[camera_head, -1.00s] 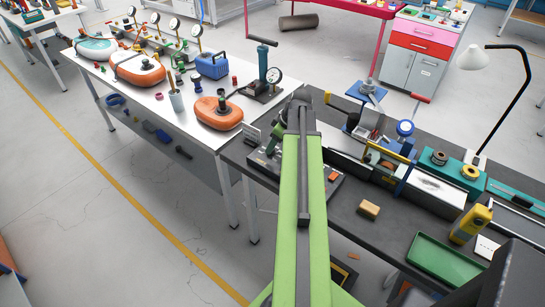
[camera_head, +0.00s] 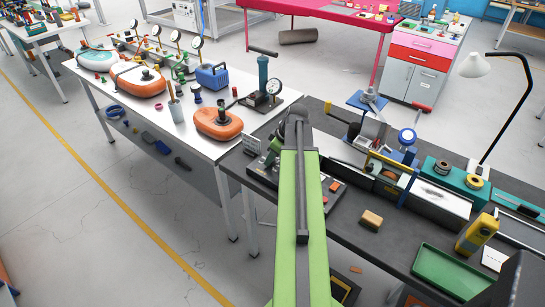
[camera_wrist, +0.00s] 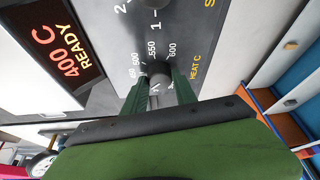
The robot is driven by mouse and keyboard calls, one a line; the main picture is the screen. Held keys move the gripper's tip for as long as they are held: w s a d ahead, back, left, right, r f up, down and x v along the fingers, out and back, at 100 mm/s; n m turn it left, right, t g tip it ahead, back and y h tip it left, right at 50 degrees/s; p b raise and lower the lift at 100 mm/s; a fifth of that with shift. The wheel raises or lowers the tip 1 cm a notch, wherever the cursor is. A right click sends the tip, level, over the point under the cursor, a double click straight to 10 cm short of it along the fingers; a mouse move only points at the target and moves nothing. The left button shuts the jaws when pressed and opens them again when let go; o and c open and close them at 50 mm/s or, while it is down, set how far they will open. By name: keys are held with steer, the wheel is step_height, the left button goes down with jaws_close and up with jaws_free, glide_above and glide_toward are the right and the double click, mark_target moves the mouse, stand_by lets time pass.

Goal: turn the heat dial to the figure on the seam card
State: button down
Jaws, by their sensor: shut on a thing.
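In the wrist view, my gripper (camera_wrist: 160,88) has its two green fingers on either side of the small dark heat dial (camera_wrist: 157,70), shut on it. Printed figures 450, 500, 550 and 600 ring the dial, with "HEAT C" in yellow beside it. The dial's pointer is too small to read. A black display (camera_wrist: 62,45) shows "400 C READY" in orange.
Another knob (camera_wrist: 155,3) with figures 1 and 2 is on the same panel. On the dark bench are a green tray (camera_head: 450,272), a yellow instrument (camera_head: 477,235) and a tan block (camera_head: 372,220). A white table (camera_head: 180,130) with inflatable boards stands left.

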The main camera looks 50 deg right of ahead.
steer(key=shift+d, duration=0.1)
steer(key=shift+m, duration=0.3)
steer(key=shift+a+m+h, duration=0.25)
steer(key=shift+m+h, duration=0.15)
steer(key=shift+m, duration=0.2)
steer(key=m+h, duration=0.1)
steer(key=m, duration=0.2)
steer(key=shift+a, duration=0.1)
steer(key=m+h, duration=0.1)
steer(key=m, duration=0.2)
steer(key=m+g+h, duration=0.1)
steer(key=m, duration=0.2)
steer(key=shift+a, duration=0.1)
steer(key=m+g+h, duration=0.1)
steer(key=m, duration=0.3)
steer(key=shift+w+m, duration=0.15)
steer(key=shift+m, duration=0.25)
steer(key=shift+g, duration=0.3)
